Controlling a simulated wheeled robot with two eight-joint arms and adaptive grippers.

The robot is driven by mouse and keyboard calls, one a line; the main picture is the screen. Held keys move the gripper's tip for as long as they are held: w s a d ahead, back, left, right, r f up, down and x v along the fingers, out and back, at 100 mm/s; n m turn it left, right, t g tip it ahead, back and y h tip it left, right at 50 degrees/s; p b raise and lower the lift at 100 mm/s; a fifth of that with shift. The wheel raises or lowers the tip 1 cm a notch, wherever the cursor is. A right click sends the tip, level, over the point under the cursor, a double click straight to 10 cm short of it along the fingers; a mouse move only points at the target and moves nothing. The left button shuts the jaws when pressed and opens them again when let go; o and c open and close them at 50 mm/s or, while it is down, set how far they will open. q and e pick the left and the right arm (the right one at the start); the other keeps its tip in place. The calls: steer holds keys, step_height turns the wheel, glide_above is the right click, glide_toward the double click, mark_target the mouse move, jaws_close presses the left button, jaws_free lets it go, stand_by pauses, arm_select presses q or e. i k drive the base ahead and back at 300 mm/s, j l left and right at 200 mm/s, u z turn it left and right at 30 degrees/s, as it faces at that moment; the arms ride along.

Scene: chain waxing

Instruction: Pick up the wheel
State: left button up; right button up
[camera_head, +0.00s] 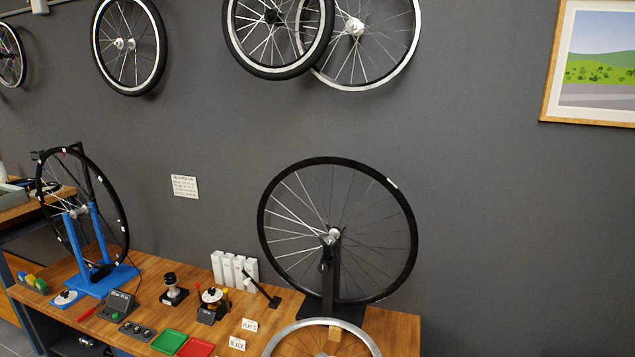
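Several wheels are in view, and I cannot tell which one the task means. A black-rimmed wheel (334,236) with a silver hub stands upright in a black stand (328,278) at the right end of the workbench. A second black wheel (82,212) is mounted upright in a blue stand (104,279) at the left. A silver-rimmed wheel (322,322) shows at the bottom edge, in front of the black stand, and its lower part is cut off. Neither of my grippers is in view.
The wooden workbench (235,308) carries a green tray (169,341), a red tray (196,347), white boxes (233,269), label cards and small tools. More wheels (130,45) hang on the grey wall above. A framed picture (598,62) hangs at the right.

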mark_target(335, 234)
steer(key=l+u, duration=0.2)
steer(key=l, duration=0.2)
steer(key=k+l+u, duration=0.2)
steer(key=l, duration=0.2)
steer(key=k+l+u, duration=0.2)
steer(key=l, duration=0.2)
steer(key=l+u, duration=0.25)
steer(key=l, duration=0.15)
steer(key=k+l, duration=0.15)
steer(key=l, duration=0.15)
steer(key=k+l, duration=0.2)
steer(key=l, duration=0.15)
steer(key=k+l, duration=0.15)
steer(key=l, duration=0.15)
steer(key=k+l, duration=0.15)
steer(key=l, duration=0.2)
steer(key=k, duration=0.6)
steer(key=j+z, duration=0.1)
steer(key=z, duration=1.65)
steer(key=i+j+z, duration=0.1)
steer(key=j, duration=0.9)
steer(key=i+j, duration=0.1)
steer(key=j, duration=0.95)
steer(key=i+j+z, duration=0.15)
steer(key=j, duration=0.85)
